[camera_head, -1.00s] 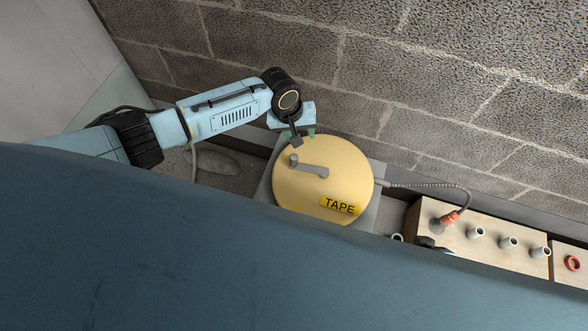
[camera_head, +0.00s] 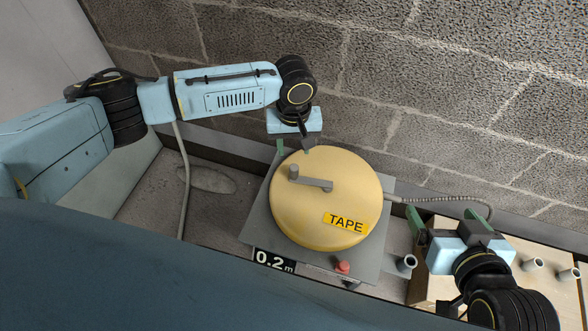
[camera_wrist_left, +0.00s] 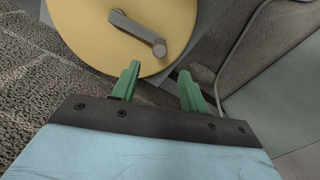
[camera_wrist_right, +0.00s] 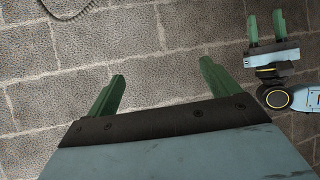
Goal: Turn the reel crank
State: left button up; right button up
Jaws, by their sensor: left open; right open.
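The reel (camera_head: 335,205) is a round yellow drum marked TAPE on a grey base plate. Its grey crank (camera_head: 314,184) lies across the top, with an upright knob (camera_head: 293,172) at the left end. My left gripper (camera_head: 294,148) is open and empty at the reel's upper-left edge, apart from the knob. In the left wrist view, the crank knob (camera_wrist_left: 160,49) shows just beyond the open fingers (camera_wrist_left: 158,72). My right gripper (camera_head: 444,217) is open and empty, right of the reel above the wooden block. The right wrist view shows its open fingers (camera_wrist_right: 162,72) against the wall.
A grey block wall (camera_head: 420,90) stands behind the reel. A flexible conduit (camera_head: 450,199) runs right from the reel. A wooden block (camera_head: 418,285) with grey pipe stubs (camera_head: 532,265) lies at the right, partly hidden by my right arm. A red button (camera_head: 342,267) and a "0.2 m" display (camera_head: 274,261) sit in front.

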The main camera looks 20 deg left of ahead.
pick_arm(q)
jog(key=b, duration=0.2)
send_over(294, 167)
notch_tip(294, 167, down, 4)
jog(key=shift+f, duration=0.1)
notch_tip(294, 167, down, 5)
jog(key=b, duration=0.2)
jog(key=shift+r+b, duration=0.2)
jog(key=shift+b, duration=0.1)
jog(key=shift+f+b, duration=0.35)
jog(key=shift+f, duration=0.35)
pick_arm(e)
jog(key=a+r+t+y, duration=0.3)
jog(key=r+t+y, duration=0.1)
jog(key=r+t, duration=0.9)
jog(key=shift+w+r+y, duration=0.15)
jog(key=shift+r+y, duration=0.15)
jog(key=shift+r, duration=1.65)
pick_arm(q)
grip_shut()
